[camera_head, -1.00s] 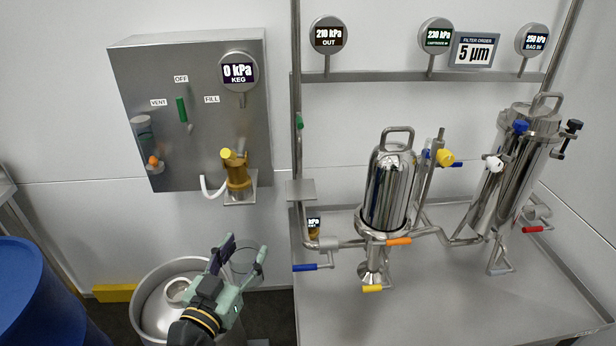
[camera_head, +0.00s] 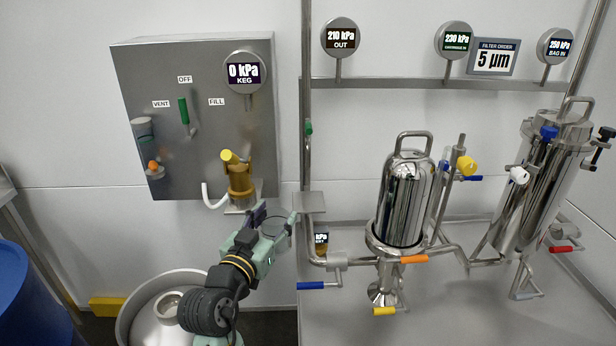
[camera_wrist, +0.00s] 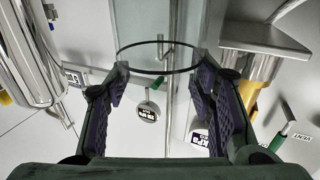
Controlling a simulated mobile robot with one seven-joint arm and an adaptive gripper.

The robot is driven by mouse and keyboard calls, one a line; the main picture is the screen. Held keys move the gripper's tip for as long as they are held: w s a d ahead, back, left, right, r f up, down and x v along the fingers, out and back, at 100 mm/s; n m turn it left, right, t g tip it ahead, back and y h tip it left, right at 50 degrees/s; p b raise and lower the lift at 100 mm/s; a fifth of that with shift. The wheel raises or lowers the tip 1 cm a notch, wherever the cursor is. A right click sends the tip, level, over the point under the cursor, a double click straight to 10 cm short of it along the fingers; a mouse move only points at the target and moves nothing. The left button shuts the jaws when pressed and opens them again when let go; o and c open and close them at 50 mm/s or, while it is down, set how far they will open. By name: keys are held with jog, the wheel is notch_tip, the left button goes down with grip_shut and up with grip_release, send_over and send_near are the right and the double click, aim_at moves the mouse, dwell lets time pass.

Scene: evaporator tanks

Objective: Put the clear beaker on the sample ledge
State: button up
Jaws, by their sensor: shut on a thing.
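The clear beaker (camera_head: 278,232) is held in my gripper (camera_head: 277,218), in front of the wall beside the table's left edge. In the wrist view, the beaker (camera_wrist: 157,45) shows as a see-through cylinder with a dark rim between the purple finger pads of my gripper (camera_wrist: 157,95). A small flat grey ledge (camera_head: 313,201) sits at the vertical pipe, just right of and slightly above the beaker, apparently empty; no label shows that it is the sample ledge. Another small metal plate (camera_head: 240,209) is under the amber valve, up and left of the beaker.
The control panel (camera_head: 150,80) with the amber valve (camera_head: 240,180) and white hose is at left. The steel table (camera_head: 450,315) carries the cartridge housing (camera_head: 404,205) and bag housing (camera_head: 545,190). A blue-handled valve (camera_head: 311,286) is below the ledge. A keg (camera_head: 140,305) stands below my arm.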

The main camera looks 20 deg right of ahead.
jog(key=x, duration=1.4)
jog(key=f+x, duration=0.1)
jog(key=x, duration=0.6)
jog(key=shift+w+d+p, duration=0.1)
jog(key=shift+w+p, duration=0.15)
jog(key=shift+p, duration=0.15)
jog(key=shift+f, duration=0.35)
jog(key=shift+f+b, duration=0.25)
jog(key=shift+b, duration=0.1)
jog(key=o, duration=1.3)
jog(key=shift+r, duration=0.1)
